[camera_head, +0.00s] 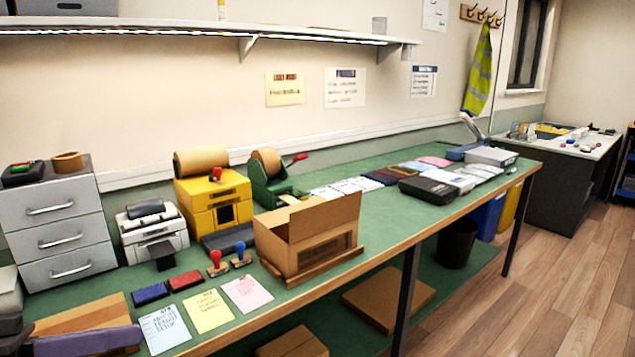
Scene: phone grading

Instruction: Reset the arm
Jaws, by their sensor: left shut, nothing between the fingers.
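My left gripper (128,338) shows at the bottom left corner, over the front left end of the green-topped bench (385,232). Its fingers are together, with nothing seen between them. It is beside a flat cardboard piece (85,312) and left of the blue paper slip (165,328). My right gripper is not in view.
An open cardboard box (310,240) stands at the bench's front middle. Grey drawers (55,215), a white printer (152,232), a yellow dispenser (215,203) and a green tape dispenser (275,185) line the back. Stamps and ink pads sit before them. A shelf (200,34) hangs above.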

